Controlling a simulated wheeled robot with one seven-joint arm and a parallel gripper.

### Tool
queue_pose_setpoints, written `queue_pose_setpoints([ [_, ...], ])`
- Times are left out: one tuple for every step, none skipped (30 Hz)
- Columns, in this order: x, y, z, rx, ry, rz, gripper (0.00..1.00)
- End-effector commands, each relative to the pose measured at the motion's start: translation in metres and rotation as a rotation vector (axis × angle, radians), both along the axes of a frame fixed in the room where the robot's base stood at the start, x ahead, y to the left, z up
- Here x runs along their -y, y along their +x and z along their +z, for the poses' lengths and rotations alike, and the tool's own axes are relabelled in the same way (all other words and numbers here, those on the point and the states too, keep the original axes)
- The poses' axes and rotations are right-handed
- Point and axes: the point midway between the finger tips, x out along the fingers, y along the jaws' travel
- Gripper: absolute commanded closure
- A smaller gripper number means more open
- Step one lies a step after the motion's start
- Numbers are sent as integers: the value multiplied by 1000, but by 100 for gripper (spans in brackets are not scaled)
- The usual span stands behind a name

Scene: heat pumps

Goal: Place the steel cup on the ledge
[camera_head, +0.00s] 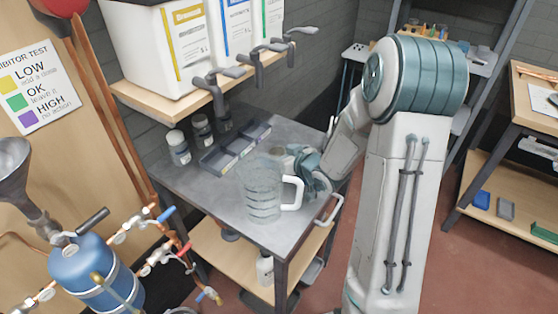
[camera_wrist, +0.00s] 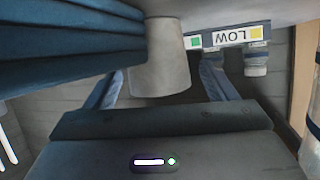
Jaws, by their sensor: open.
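The steel cup (camera_wrist: 157,62) shows as a plain grey tapered cylinder in the wrist view, between the two fingers of my gripper (camera_wrist: 162,82). Gaps show beside it, and I cannot tell whether either finger touches it. In the head view my gripper (camera_head: 308,168) is low over the grey metal bench, and a small part of the cup (camera_head: 284,160) seems to show behind it; the rest is hidden. My gripper is open. The likely ledge is the wooden shelf (camera_head: 150,97) under the white canisters; no other ledge is clear.
A clear jug (camera_head: 263,200) with a white handle stands at the front of the bench (camera_head: 205,190), close to my gripper. A compartment tray (camera_head: 222,160) and several jars (camera_head: 179,148) stand behind. Taps (camera_head: 258,68) overhang the bench. A blue tank (camera_head: 95,270) stands at lower left.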

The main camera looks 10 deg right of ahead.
Motion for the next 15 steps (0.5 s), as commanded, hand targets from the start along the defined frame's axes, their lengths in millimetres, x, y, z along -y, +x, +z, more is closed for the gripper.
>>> queue_pose_setpoints([
  [-3, 6, -3, -1, 1, 1, 21],
  [-5, 9, -4, -1, 0, 1, 21],
  [-6, 12, -6, -1, 0, 1, 21],
  [-7, 14, -7, -1, 0, 1, 21],
  [-8, 15, -7, -1, 0, 1, 21],
  [-8, 16, -8, -1, 0, 0, 21],
  [-9, 17, -8, -1, -1, -1, 21],
  [-9, 17, -8, -1, -1, -1, 21],
  [-8, 17, -8, -1, -1, -1, 21],
  [-8, 17, -8, -1, -1, -1, 21],
  [-8, 17, -8, -1, -1, -1, 21],
  [-8, 17, -8, -1, -1, -1, 21],
  [-8, 17, -8, -1, -1, -1, 21],
  [-8, 17, -8, -1, -1, -1, 30],
  [-8, 17, -8, -1, -1, -1, 41],
])
